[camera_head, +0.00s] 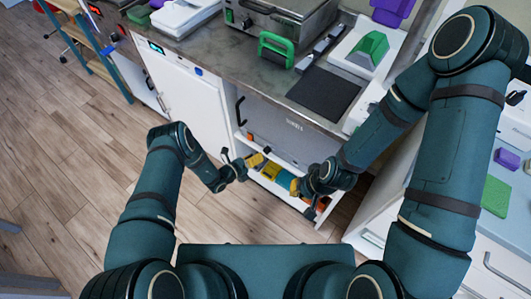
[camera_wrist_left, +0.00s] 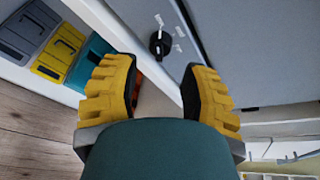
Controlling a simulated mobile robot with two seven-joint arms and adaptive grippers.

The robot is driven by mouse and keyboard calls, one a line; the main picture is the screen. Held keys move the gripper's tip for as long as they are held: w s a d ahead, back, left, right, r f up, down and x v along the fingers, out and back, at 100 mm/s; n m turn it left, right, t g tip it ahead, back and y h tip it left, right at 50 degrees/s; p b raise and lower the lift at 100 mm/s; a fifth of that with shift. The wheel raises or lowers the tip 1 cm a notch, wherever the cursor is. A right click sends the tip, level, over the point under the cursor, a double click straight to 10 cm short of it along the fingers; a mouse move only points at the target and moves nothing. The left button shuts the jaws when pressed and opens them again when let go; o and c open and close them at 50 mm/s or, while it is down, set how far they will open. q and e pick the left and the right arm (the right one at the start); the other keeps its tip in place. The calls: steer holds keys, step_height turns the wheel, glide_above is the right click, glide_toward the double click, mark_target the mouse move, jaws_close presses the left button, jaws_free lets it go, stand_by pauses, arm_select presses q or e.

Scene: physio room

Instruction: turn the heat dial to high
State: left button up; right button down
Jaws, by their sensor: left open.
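A black dial (camera_wrist_left: 158,42) with small white marks around it sits on a grey panel (camera_wrist_left: 225,45) in the left wrist view. I take it to be the heat dial; which mark it points at is too small to tell. My left gripper (camera_wrist_left: 158,92) is open and empty, its two yellow-padded fingers apart, with the dial beyond the gap between them. In the head view my left gripper (camera_head: 258,160) is in front of the low open shelf. My right gripper (camera_head: 297,187) is to its right near the shelf; its fingers are largely hidden.
Yellow (camera_wrist_left: 60,48), teal (camera_wrist_left: 86,65) and dark grey boxes stand on the shelf beside the panel. The counter above (camera_head: 210,45) holds a metal appliance (camera_head: 275,15), a green-handled item and a dark mat (camera_head: 322,93). Wooden floor (camera_head: 70,150) is free at left.

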mark_target(265, 151)
arm_select(q)
steer(key=b+x, duration=0.1)
steer(key=x, duration=0.5)
jaws_close()
